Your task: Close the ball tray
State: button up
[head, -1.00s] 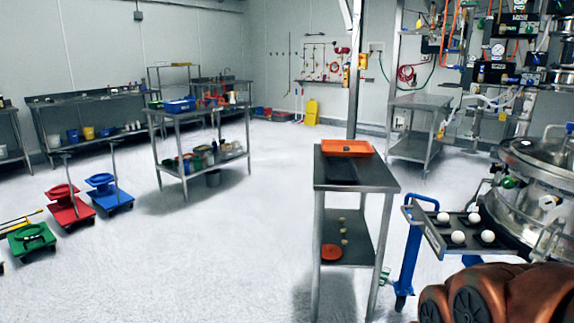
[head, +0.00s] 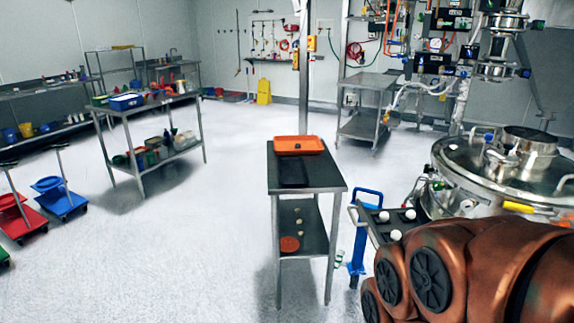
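The ball tray (head: 368,226) is a dark metal tray that sticks out to the left from the round steel sifter (head: 470,165). White balls (head: 396,235) sit in it; three show. A blue handle (head: 368,192) stands at its far left end. My copper-coloured arm covers the near right part of the tray and the lower front of the sifter. My gripper is not in view.
A steel side table (head: 327,178) with an orange tray (head: 298,144) on top stands left of the ball tray. White balls and an orange disc (head: 289,244) lie on its lower shelf. The floor (head: 180,260) to the left is clear.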

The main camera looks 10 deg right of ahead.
aim_at(396, 223)
jog(key=z, duration=0.45)
jog(key=i, duration=0.65)
jog(key=u, duration=2)
